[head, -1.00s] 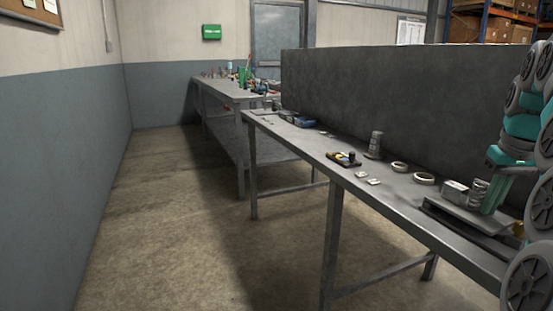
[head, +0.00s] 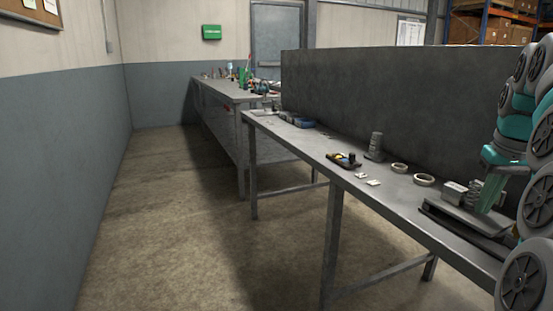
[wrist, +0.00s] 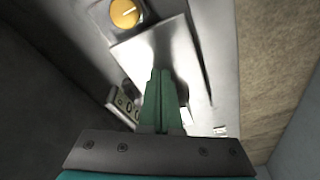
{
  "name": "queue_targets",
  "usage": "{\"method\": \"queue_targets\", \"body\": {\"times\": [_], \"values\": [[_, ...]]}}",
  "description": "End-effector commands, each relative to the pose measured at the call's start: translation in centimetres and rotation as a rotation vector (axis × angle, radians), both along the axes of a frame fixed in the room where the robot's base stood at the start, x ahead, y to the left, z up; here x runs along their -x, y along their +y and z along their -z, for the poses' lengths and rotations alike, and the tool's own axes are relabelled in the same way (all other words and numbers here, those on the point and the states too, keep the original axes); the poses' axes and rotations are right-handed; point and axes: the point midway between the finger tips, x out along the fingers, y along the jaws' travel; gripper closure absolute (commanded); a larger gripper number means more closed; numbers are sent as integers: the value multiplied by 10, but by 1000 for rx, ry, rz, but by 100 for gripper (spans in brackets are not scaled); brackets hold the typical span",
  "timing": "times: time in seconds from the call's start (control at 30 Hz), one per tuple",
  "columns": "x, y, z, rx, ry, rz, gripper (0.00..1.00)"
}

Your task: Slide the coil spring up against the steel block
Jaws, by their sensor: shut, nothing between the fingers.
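The steel block (head: 453,193) is a small light-grey box on the raised plate at the near end of the bench. The coil spring (head: 474,189), grey and ribbed, is just right of it, close to it; I cannot tell whether they touch. My gripper (head: 484,210) points down at the spring's right side and hides part of it. In the wrist view the shut green fingers (wrist: 161,76) are over a bright metal plate, with nothing between them. A grey piece with round holes (wrist: 123,106) is left of the fingers; I cannot tell which part it is.
The bright plate (wrist: 155,50) lies under the fingers, with a yellow round dial (wrist: 125,13) beyond it. A tall dark panel (head: 400,100) runs behind.

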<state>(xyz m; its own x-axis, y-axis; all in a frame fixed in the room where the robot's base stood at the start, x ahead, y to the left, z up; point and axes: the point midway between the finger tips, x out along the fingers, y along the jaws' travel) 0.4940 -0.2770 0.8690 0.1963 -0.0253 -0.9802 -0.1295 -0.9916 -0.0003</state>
Motion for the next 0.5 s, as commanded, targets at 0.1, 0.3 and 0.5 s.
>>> {"method": "queue_targets", "body": {"times": [0.1,0.3,0.5], "values": [[1,0,0,0,0,0,100],[5,-2,0,0,-1,0,100],[10,-4,-1,1,-1,0,100]]}}
